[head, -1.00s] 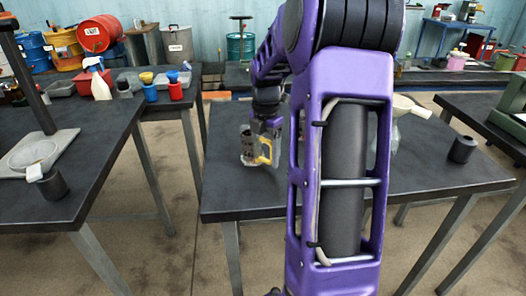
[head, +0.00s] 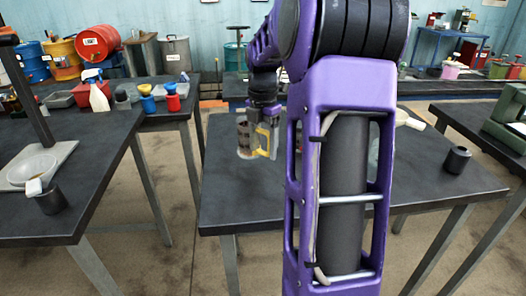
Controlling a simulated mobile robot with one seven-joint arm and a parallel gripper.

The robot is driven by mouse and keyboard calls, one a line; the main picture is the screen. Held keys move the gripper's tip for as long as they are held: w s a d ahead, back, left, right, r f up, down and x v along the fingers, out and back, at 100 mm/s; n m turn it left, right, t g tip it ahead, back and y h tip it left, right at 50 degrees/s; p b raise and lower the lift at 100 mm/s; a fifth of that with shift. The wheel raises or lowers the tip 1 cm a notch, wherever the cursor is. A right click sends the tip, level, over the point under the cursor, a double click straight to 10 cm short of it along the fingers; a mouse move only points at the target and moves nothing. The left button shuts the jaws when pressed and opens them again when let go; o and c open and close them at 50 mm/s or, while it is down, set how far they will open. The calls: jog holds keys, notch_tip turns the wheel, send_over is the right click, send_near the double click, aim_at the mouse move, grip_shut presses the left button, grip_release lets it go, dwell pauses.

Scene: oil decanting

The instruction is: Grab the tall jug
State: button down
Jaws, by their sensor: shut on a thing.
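The tall jug (head: 243,138) is a clear, greyish vessel, partly brownish inside, seen in the head view left of my arm. My gripper (head: 262,139), with yellow showing at its fingers, is shut on the jug from its right side. The jug looks upright and held above the dark middle table (head: 245,205). The gripper's far finger and part of the jug are hidden.
A dark cup (head: 457,160) stands at the right of the middle table, and a pale funnel-like piece (head: 408,119) shows beside my arm. The left table holds a shallow bowl (head: 32,170) on a stand and another dark cup (head: 50,197). The middle table's left part is clear.

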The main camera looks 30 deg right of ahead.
aim_at(263, 130)
jog(key=shift+r, duration=1.5)
